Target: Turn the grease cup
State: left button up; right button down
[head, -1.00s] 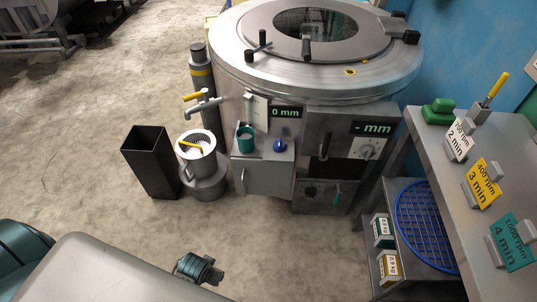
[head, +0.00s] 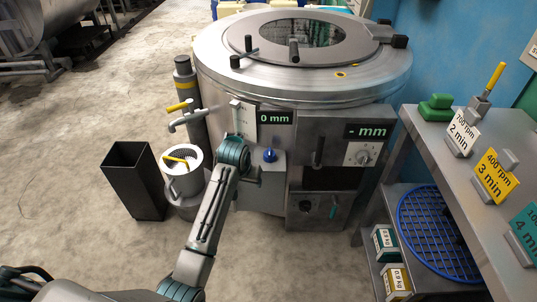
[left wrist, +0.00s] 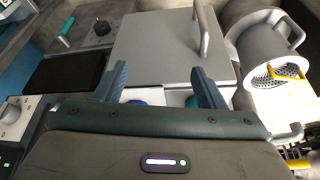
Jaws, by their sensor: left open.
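A blue domed cap (head: 270,155), which looks like the grease cup, sits on the small ledge at the machine's front, just right of my left wrist. In the left wrist view a blue edge (left wrist: 137,102) shows low between the fingers, mostly hidden by the gripper body. A teal edge (left wrist: 191,101), likely the teal cup, shows close to the right finger. My left gripper (left wrist: 158,72) is open with nothing between its fingertips, over the grey cabinet. In the head view its fingers are hidden behind the wrist. My right gripper is out of view.
A grey cabinet (left wrist: 165,45) with a handle is under the ledge. A white bucket (head: 180,182) with a yellow handle and a black bin (head: 138,185) stand left. A tap (head: 188,116) is above the bucket. A steel table (head: 462,175) stands right.

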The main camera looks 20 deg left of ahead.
pick_arm(q)
send_near(268, 152)
jog(key=shift+h, duration=0.3)
jog(key=b+x, duration=0.2)
jog(key=x, duration=0.8)
jog(key=shift+a+f, duration=0.15)
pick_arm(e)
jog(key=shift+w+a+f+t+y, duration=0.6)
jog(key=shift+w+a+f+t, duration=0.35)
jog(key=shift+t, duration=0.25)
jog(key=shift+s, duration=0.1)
pick_arm(q)
jog(key=c, duration=1)
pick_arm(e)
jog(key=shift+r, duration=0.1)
